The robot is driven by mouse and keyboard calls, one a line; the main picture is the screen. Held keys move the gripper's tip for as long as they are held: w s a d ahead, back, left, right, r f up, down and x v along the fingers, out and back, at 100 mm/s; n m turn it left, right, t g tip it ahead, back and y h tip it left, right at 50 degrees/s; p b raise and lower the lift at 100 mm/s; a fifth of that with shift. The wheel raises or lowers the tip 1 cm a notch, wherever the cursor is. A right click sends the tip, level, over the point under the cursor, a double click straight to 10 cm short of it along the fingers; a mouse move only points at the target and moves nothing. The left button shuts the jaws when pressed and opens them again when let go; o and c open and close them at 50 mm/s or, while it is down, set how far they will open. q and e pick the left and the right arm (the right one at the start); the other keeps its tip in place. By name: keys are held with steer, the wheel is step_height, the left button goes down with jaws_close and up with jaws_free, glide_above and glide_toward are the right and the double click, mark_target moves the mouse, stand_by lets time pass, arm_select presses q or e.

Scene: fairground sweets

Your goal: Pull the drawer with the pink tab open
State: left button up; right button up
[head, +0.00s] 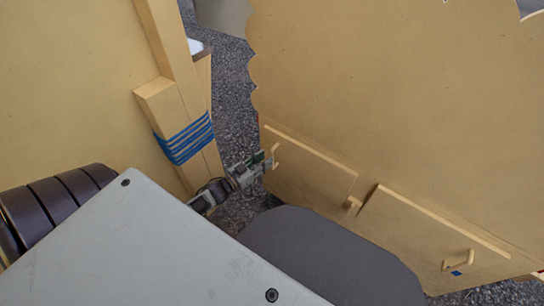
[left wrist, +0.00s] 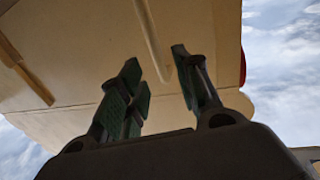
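Two tan drawers are low on the wooden panel in the head view. The left drawer (head: 308,180) has a pale handle (head: 276,155) at its left end. The right drawer (head: 410,228) has a pale handle (head: 459,260) with a blue tab (head: 456,273) beside it. No pink tab shows on either front. My left gripper (head: 265,166) is at the left drawer's handle. In the left wrist view its green-padded fingers (left wrist: 160,78) are spread, with a pale bar (left wrist: 152,38) between their directions; contact cannot be told. My right gripper is out of view.
A wooden post (head: 178,95) wrapped in blue cord (head: 186,139) stands close left of my left gripper. A large tan board (head: 75,80) fills the left. Grey speckled floor (head: 232,85) shows in the gap between. A small pale block (head: 352,202) sits between the drawers.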

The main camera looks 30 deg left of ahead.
mark_target(272, 154)
arm_select(q)
steer(key=shift+b+x, duration=0.75)
steer(key=shift+x, duration=1.75)
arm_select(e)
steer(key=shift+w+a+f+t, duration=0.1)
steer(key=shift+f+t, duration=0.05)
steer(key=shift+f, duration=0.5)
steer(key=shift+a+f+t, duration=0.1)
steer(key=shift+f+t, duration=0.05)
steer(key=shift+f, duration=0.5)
arm_select(q)
steer(key=shift+c, duration=0.2)
jaws_close()
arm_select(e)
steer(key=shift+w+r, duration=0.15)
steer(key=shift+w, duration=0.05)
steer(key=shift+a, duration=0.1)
